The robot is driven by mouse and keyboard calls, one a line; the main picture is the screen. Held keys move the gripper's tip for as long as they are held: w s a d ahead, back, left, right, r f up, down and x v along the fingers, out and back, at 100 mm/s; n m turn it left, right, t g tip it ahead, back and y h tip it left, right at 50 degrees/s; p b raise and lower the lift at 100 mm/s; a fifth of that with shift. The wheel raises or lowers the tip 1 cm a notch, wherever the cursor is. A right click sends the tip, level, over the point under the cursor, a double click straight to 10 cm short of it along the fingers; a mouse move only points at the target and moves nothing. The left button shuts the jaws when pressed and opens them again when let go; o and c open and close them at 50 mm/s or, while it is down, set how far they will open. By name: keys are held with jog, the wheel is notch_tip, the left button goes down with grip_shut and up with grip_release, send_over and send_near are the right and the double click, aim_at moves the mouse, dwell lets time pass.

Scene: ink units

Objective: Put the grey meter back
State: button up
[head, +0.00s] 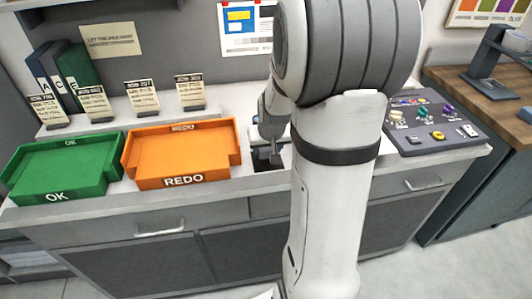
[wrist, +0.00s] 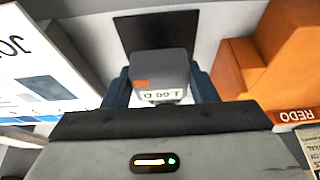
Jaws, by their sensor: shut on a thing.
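The grey meter (wrist: 160,75) is between the two fingers of my gripper (wrist: 160,88) in the wrist view. It has an orange patch and a small pale display with dark digits, seen upside down. My gripper is shut on it. A black square pad (wrist: 150,30) lies on the light worktop just beyond the meter, which overlaps its edge in this view. I cannot tell whether the meter touches the pad or worktop. In the head view my gripper (head: 268,152) is low over the worktop, right of the orange tray, and my arm partly hides this area.
The orange REDO tray (head: 182,182) stands close left of my gripper, with the green OK tray (head: 60,192) beyond it. Small label cards (head: 142,97) stand behind. A dark grey panel with coloured parts (head: 432,137) is on the right. A printed sheet (wrist: 35,75) shows in the wrist view.

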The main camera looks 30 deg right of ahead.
jog(key=shift+f, duration=1.2)
jog(key=shift+f, duration=0.15)
jog(key=o, duration=1)
